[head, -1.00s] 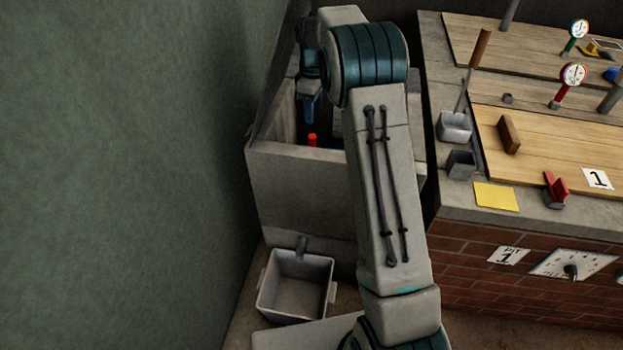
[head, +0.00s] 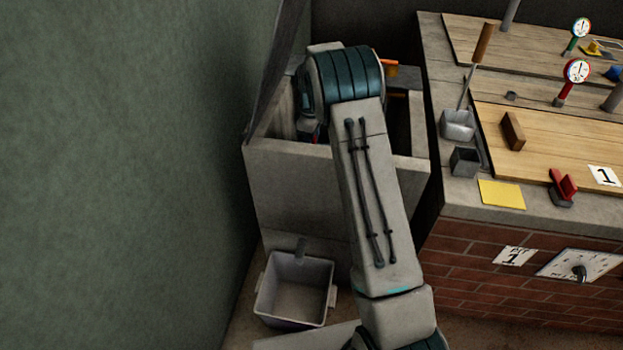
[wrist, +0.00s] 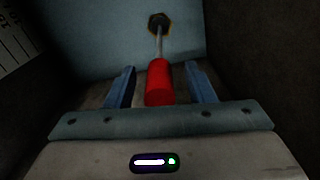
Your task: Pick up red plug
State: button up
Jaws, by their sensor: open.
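The red plug (wrist: 160,84) is a red cylinder in the wrist view, with a thin rod running from its far end to a dark hexagonal fitting (wrist: 159,22). My gripper (wrist: 162,84) is open, with one blue finger on each side of the red plug. The plug sits between the fingers, with a visible gap on both sides. My arm hides most of the gripper there.
The bin's walls stand close around my arm. A grey tub (head: 295,290) sits on the floor in front of it. To the right is a brick counter (head: 470,265) with wooden boards, gauges and a yellow card (head: 502,194). A green wall (head: 120,170) is at the left.

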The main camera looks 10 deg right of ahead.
jog(key=shift+f, duration=0.55)
grip_shut()
jog(key=shift+r, duration=0.1)
notch_tip(320, 180, up, 5)
jog(key=shift+f+p, duration=0.15)
jog(key=shift+p, duration=0.65)
jog(key=s+d+r+p, duration=0.2)
jog(key=d+r, duration=0.4)
jog(key=d, duration=0.5)
jog(key=shift+s+d+r, duration=0.15)
jog(key=shift+s, duration=0.45)
